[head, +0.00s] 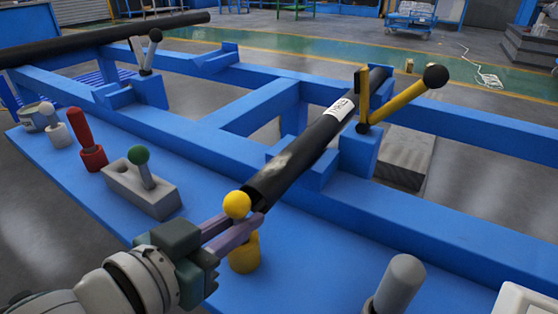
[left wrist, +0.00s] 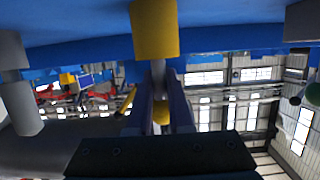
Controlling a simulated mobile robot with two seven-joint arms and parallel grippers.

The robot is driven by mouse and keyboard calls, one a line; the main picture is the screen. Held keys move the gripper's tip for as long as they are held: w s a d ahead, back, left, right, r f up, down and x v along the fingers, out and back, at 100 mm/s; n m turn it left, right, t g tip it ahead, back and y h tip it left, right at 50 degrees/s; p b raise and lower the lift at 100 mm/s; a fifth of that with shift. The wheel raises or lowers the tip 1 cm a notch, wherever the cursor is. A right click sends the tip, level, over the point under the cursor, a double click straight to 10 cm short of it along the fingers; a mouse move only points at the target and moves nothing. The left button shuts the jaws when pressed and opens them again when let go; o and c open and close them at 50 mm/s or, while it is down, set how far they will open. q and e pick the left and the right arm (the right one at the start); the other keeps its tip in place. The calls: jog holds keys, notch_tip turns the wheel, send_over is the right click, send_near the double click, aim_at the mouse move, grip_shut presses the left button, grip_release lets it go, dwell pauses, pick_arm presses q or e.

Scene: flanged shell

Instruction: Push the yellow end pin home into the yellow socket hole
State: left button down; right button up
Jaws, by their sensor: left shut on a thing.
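The yellow end pin (head: 237,204) has a round yellow ball head. My left gripper (head: 234,228) is shut on it just below the ball. The yellow socket (head: 244,256) stands on the blue bench directly under the fingers. In the left wrist view, which looks upside down, the yellow socket (left wrist: 154,30) is at the top, and part of the yellow ball (left wrist: 161,112) shows between the fingers. A short grey shank (left wrist: 158,72) runs from the fingers to the socket. The hole's rim is hidden, so I cannot tell how deep the pin sits. My right gripper is not in view.
A black tube (head: 310,150) lies on the blue frame just behind the pin, under a yellow clamp lever (head: 402,101). A grey post (head: 399,284) stands at the right. A green-knobbed pin in a grey block (head: 142,190) and a red handle (head: 88,140) stand left.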

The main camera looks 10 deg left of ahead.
pick_arm(q)
jog(key=shift+f+b, duration=0.35)
jog(key=shift+f, duration=0.2)
jog(key=c, duration=0.7)
grip_release()
jog(key=shift+c, duration=0.2)
jog(key=shift+r, duration=0.1)
jog(key=shift+s+a+r+p, duration=0.1)
jog(key=shift+s+p, duration=0.25)
jog(key=p+v, duration=0.3)
jog(key=v, duration=0.6)
jog(key=shift+r, duration=0.1)
